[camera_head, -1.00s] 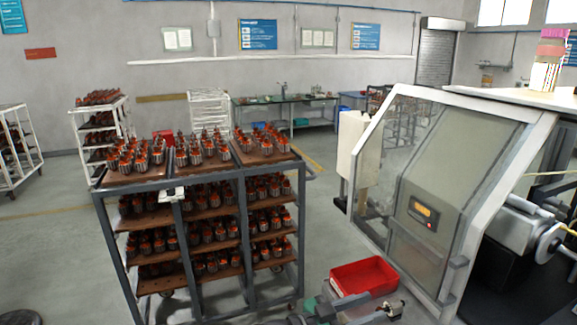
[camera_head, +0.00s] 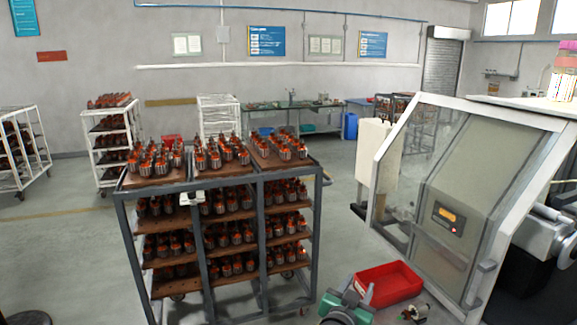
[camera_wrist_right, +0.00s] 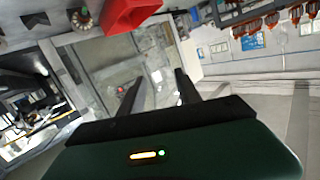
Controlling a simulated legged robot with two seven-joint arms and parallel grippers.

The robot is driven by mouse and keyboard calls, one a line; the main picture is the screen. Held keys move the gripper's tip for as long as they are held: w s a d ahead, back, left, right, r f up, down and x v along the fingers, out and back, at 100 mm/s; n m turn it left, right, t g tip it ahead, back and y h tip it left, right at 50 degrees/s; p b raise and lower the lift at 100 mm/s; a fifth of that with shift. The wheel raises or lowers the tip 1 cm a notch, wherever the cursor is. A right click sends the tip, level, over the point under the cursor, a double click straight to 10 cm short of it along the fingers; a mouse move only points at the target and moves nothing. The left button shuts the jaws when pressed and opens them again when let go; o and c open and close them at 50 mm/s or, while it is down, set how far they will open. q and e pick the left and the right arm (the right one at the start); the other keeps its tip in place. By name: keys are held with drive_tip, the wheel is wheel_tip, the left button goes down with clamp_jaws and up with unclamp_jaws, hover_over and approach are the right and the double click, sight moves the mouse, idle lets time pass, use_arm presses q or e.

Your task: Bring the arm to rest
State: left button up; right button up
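My right gripper (camera_head: 360,292) shows at the bottom of the head view, beside the red bin, with its green body below it. My left gripper is not in view. The red bin (camera_head: 388,284) is in front of the machine and looks empty. An armature (camera_head: 416,312) lies just in front of the bin. The bin also shows at the top of the right wrist view (camera_wrist_right: 125,14).
A grey trolley (camera_head: 222,186) with several shelves of armatures stands left of my right gripper. The winding machine (camera_head: 465,190) with its clear guard is on the right. White racks (camera_head: 107,140) and a workbench (camera_head: 300,115) are farther back.

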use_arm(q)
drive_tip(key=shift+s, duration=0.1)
use_arm(e)
drive_tip(key=s+d+f+n+g+y, duration=0.1)
drive_tip(key=s+f+n+g+y, duration=0.2)
drive_tip(key=s, duration=1.2)
drive_tip(key=s+d+f+n+g+y, duration=0.1)
drive_tip(key=s+f+n+g+y, duration=0.3)
drive_tip(key=s+f+g, duration=0.4)
drive_tip(key=s+f, duration=0.6)
drive_tip(key=s, duration=0.1)
drive_tip(key=shift+d+f+g+y, duration=0.3)
drive_tip(key=shift+d+g, duration=0.05)
drive_tip(key=shift+g, duration=0.05)
drive_tip(key=shift+s+d, duration=0.1)
